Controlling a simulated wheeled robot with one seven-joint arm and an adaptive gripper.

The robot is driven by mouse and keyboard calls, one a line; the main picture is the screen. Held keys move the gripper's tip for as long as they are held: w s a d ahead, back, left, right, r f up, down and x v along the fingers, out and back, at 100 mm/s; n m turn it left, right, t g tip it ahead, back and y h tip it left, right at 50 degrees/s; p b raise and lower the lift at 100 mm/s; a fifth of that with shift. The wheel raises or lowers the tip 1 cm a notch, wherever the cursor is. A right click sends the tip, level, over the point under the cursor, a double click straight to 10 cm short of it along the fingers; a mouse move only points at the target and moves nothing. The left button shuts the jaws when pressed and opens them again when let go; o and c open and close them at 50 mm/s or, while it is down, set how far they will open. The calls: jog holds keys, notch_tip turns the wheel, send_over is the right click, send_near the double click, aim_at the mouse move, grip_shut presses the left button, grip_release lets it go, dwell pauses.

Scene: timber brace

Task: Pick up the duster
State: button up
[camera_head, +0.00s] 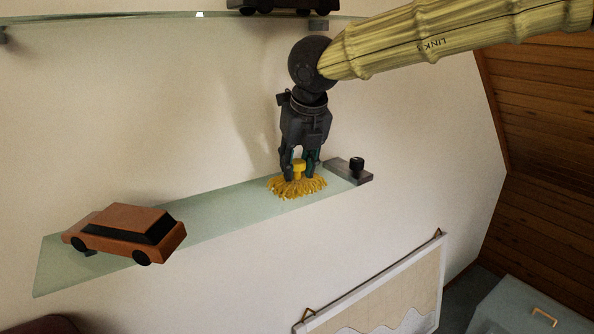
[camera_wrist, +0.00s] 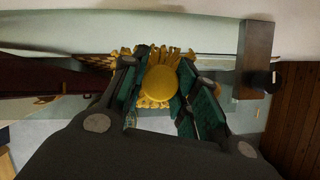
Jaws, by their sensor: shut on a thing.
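The duster (camera_head: 297,187) is yellow, with a short round knob on top and a ragged fringe around its base. It is at the right part of the glass shelf (camera_head: 215,209). My gripper (camera_head: 300,172) points down from above, with its fingers on both sides of the knob, shut on it. In the wrist view the duster's round knob (camera_wrist: 160,84) lies between the green-padded fingers (camera_wrist: 160,92), with the fringe showing behind. The fringe appears to be at the shelf surface; I cannot tell whether it touches.
A dark block with a black knob (camera_head: 349,170) is at the shelf's right end, close to the duster. An orange toy car (camera_head: 127,233) stands at the left end. An upper glass shelf (camera_head: 150,18) holds a dark object. A framed picture (camera_head: 385,290) is below.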

jog(key=shift+w+r, duration=0.1)
jog(key=shift+r, duration=0.1)
jog(key=shift+r+b, duration=0.3)
jog(key=shift+r, duration=0.05)
jog(key=s+d+b, duration=0.2)
jog(key=s+d, duration=0.1)
jog(key=s, duration=0.5)
jog(key=s+d+b, duration=0.1)
jog(key=s+d, duration=0.1)
jog(key=s, duration=0.7)
jog(key=shift+d+r+b, duration=0.15)
jog(key=shift+d+b, duration=0.25)
jog(key=shift+s, duration=0.1)
